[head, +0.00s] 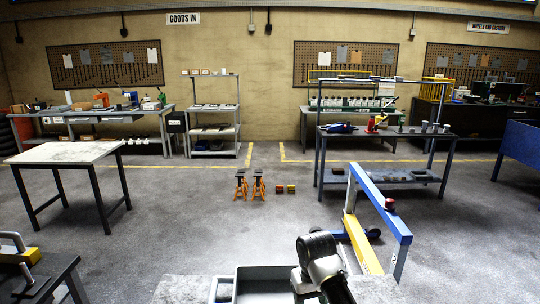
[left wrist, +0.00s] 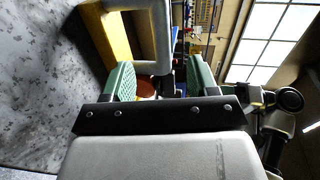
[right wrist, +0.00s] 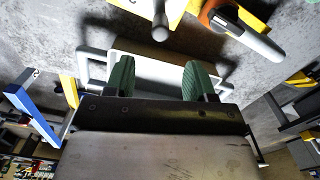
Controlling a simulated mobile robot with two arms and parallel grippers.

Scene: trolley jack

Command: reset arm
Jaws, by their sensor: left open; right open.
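My left gripper (left wrist: 157,82) is open in the left wrist view, with two green-padded fingers apart. No object is clearly held between them; a grey bent bar (left wrist: 160,40) and a yellow bar (left wrist: 108,38) lie beyond the fingertips. My right gripper (right wrist: 160,80) is open in the right wrist view, its green pads apart. A pale grey tray-like frame (right wrist: 150,66) shows behind and between its fingers, and I cannot tell whether they touch it. Neither gripper's fingers show in the head view, where a black and white arm link of mine rises at the bottom.
A blue beam (head: 379,200) with a yellow leg stands right of centre. Orange axle stands (head: 241,187) stand on the floor. A pale-topped table (head: 66,153) is at left, a shelved bench (head: 385,177) at right. An orange and grey tool (right wrist: 240,30) lies near my right gripper.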

